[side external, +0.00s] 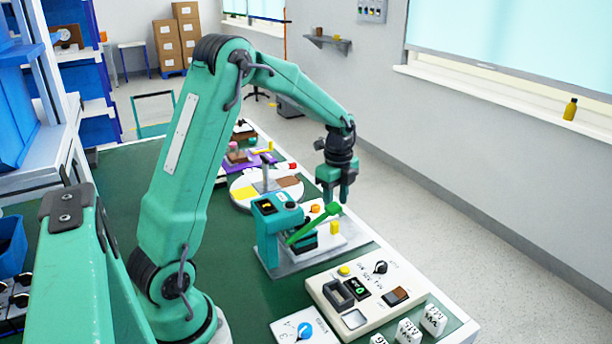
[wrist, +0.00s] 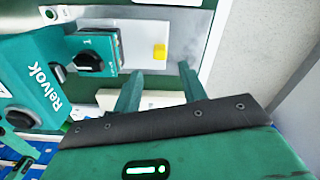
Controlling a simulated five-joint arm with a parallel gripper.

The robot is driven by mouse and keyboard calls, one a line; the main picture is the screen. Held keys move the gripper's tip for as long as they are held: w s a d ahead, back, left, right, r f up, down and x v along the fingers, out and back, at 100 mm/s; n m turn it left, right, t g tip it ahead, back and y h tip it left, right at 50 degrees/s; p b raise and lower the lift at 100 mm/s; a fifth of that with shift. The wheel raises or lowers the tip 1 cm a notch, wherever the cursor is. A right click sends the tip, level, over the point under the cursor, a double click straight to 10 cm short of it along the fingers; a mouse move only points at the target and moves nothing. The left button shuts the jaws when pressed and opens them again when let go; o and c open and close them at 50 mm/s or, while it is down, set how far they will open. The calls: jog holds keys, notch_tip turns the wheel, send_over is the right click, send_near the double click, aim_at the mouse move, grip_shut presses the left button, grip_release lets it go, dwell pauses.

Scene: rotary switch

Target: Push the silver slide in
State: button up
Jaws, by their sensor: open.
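My gripper (side external: 336,190) hangs open and empty above the far side of a teal machine (side external: 268,228). In the wrist view my fingers (wrist: 160,82) are spread apart, pointing towards a silver-grey flat plate (wrist: 185,28). A small yellow block (wrist: 159,51) sits on or beside this plate, ahead of the fingers; it also shows in the side view (side external: 334,227). The machine, marked Relvok (wrist: 48,86), has black knobs and a bright green lever (side external: 315,224). I cannot tell for sure which part is the silver slide.
A cream control panel (side external: 372,285) stands nearer the camera on the green table (side external: 285,296). White labelled blocks (side external: 408,331) and a box with a blue knob (side external: 305,328) are close to it. A round white tray (side external: 246,190) lies behind the machine. The table edge is close to my gripper.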

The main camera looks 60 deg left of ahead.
aim_at(335, 222)
jog(key=m, duration=0.3)
jog(key=shift+f, duration=3.95)
grip_shut()
